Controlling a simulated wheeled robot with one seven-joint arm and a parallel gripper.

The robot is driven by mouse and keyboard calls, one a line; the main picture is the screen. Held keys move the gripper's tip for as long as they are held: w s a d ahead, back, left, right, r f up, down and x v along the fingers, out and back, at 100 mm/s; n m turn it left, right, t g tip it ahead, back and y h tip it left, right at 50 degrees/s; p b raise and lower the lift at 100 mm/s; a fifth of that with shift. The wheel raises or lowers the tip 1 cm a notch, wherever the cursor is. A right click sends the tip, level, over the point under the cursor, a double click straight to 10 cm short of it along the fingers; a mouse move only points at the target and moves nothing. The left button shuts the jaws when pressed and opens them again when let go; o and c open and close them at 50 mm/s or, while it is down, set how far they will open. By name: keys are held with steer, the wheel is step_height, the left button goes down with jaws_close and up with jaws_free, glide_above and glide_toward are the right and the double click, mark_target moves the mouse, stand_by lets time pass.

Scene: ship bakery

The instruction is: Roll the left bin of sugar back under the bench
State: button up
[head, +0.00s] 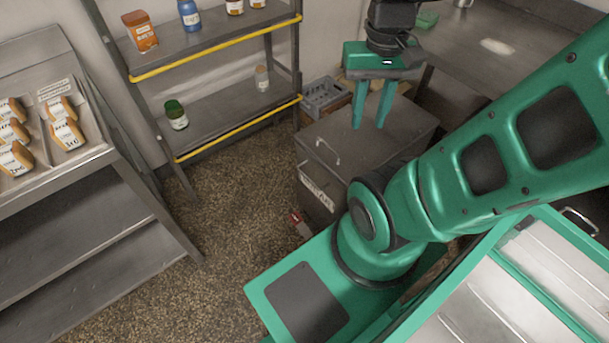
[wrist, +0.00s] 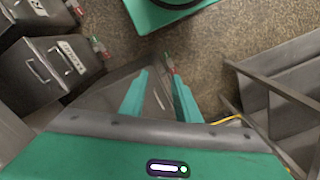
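A grey metal bin (head: 395,120) with a flat lid stands at the centre right of the head view, with a pale handle and a white label on its front. The label text is too small to read. My gripper (head: 370,126) points down over the lid with its two fingers apart and nothing between them. I cannot tell whether the tips touch the lid. In the wrist view the bin's lid (wrist: 110,97) lies beneath my open gripper (wrist: 158,112), and a thin handle shows between the fingers. My arm hides the bin's right side in the head view.
The steel bench (head: 465,50) is at the top right. Two more bins, one nearer (wrist: 35,85) and one farther (wrist: 25,18), show in the wrist view. A grey crate (head: 322,97) sits behind the bin.

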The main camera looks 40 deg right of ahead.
steer(key=w+a+f+g+h, duration=0.1)
steer(key=w+f+g, duration=0.2)
steer(key=w+f, duration=0.45)
steer(key=w+a+f+n+g+h, duration=0.1)
steer(key=w+a+f+h, duration=0.25)
steer(key=f, duration=0.35)
steer(key=w+a+f+n+h, duration=0.1)
steer(key=w+a+f+h, duration=0.1)
steer(key=w+f, duration=0.3)
steer(key=w+a+f+n+g+h, duration=0.1)
steer(key=w+a+f+h, duration=0.15)
steer(key=f, duration=0.55)
steer(key=n+t+h, duration=0.4)
steer(key=t+h, duration=0.2)
steer(key=h, duration=0.1)
glide_toward(308, 177)
steer(key=d+f, duration=0.1)
steer(key=d, duration=0.5)
steer(key=d+f, duration=0.1)
steer(key=d, duration=0.3)
steer(key=shift+w+f, duration=0.25)
steer(key=shift+f, duration=0.1)
steer(key=shift+c, duration=0.5)
jaws_close()
